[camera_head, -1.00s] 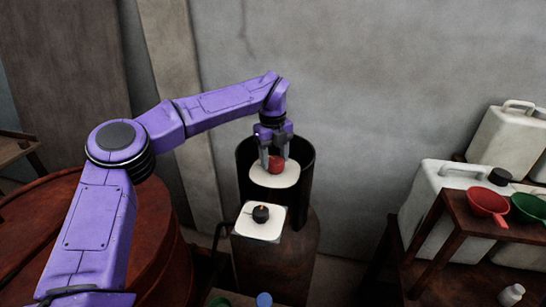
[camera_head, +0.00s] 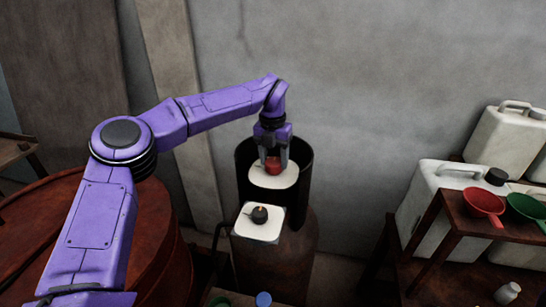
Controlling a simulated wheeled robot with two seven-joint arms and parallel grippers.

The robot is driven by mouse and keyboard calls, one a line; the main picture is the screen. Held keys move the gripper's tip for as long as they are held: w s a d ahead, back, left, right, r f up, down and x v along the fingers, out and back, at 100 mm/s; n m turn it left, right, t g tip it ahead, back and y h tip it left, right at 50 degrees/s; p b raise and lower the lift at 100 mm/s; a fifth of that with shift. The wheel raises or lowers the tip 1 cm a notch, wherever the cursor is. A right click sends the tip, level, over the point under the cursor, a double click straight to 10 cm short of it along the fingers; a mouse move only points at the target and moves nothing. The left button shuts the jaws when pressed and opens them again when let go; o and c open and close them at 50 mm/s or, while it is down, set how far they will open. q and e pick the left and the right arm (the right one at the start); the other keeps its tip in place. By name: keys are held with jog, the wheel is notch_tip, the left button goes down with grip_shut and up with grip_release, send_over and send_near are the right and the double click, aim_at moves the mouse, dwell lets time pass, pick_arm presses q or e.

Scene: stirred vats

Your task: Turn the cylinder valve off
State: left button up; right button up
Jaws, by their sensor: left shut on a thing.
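The red valve knob (camera_head: 274,166) sits over a white plate (camera_head: 262,181) at the top of a dark cylinder shroud (camera_head: 304,170). My left gripper (camera_head: 273,162) comes down on the knob from above and is shut on it, with one finger on each side. A black knob (camera_head: 260,214) with a small orange mark sits on a second white plate (camera_head: 247,231) in front, apart from the gripper. My right gripper is not in view.
A rusty drum (camera_head: 160,240) stands at the left below my arm. At the right a brown stand (camera_head: 445,215) holds a red scoop (camera_head: 484,203) and a green scoop (camera_head: 527,208), beside white canisters (camera_head: 430,190). A grey wall is close behind.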

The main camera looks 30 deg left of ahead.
aim_at(273, 160)
pick_arm(q)
jog(key=shift+s+d+f+m, duration=0.15)
jog(key=shift+f+m, duration=0.1)
jog(key=shift+m, duration=0.35)
jog(key=o, duration=1)
jog(key=shift+o, duration=0.2)
jog(key=shift+r, duration=0.15)
jog(key=shift+r, duration=0.45)
notch_tip(273, 160, up, 10)
jog(key=b, duration=0.1)
jog(key=shift+a+f, duration=0.2)
jog(key=shift+a, duration=0.1)
